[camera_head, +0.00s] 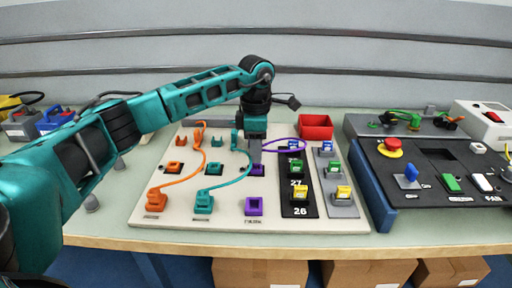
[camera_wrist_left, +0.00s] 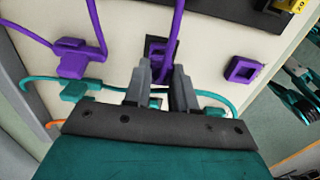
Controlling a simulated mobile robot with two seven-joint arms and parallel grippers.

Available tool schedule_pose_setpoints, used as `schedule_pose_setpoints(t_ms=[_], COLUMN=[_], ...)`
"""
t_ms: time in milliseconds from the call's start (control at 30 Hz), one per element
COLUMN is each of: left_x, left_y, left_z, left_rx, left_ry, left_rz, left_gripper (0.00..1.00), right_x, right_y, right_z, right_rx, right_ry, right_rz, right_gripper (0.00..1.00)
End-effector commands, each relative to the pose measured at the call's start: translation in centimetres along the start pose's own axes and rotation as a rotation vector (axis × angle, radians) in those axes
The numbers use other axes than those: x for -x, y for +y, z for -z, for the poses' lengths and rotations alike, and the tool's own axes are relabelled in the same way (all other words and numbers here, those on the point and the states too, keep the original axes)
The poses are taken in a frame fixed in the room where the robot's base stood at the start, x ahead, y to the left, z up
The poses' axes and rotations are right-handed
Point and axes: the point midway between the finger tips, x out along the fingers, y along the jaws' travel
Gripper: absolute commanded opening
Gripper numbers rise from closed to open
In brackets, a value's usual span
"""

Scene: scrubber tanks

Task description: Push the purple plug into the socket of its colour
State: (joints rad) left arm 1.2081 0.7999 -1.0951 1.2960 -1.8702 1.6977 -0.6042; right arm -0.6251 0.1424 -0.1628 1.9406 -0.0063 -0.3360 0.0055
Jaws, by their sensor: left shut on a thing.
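My left gripper (camera_head: 255,158) reaches down over the pale board, and its fingers (camera_wrist_left: 161,88) are shut on the purple plug (camera_wrist_left: 166,72). The plug is mostly hidden between the fingers; its purple cable (camera_head: 290,146) loops off to the right. The empty purple square socket (camera_head: 254,206) sits at the board's front edge, apart from the gripper; it also shows in the wrist view (camera_wrist_left: 243,68). A dark-centred purple fitting (camera_head: 257,170) lies just below the fingertips; whether the plug touches it I cannot tell. A purple cable block (camera_wrist_left: 72,58) is left in the wrist view. My right gripper is not in view.
The orange plug (camera_head: 156,200) and teal plug (camera_head: 204,203) sit at the board's front with cables running back. The teal cable (camera_wrist_left: 213,96) passes close by the fingers. A dark strip (camera_head: 299,185) with coloured switches is to the right, with a red bin (camera_head: 316,127) behind.

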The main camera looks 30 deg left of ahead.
Motion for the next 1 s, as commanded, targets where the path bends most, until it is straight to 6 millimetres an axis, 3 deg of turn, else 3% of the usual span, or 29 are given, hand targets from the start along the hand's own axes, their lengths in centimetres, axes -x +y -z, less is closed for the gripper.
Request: schedule_pose_setpoints(t_ms=[833, 867, 1000], left_x=[-2.2, -2.1, -2.1], left_y=[0.0, 0.0, 0.0], left_z=[0.1, 0.1, 0.0], left_rx=[0.0, 0.0, 0.0], left_ry=[0.002, 0.002, 0.002], left_rz=[0.002, 0.001, 0.001], left_gripper=[0.0, 0.27, 0.41], right_x=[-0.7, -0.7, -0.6], right_y=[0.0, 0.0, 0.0], right_z=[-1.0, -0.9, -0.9], right_rx=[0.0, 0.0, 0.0], right_ry=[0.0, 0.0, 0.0], right_rz=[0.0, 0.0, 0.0], right_gripper=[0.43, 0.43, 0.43])
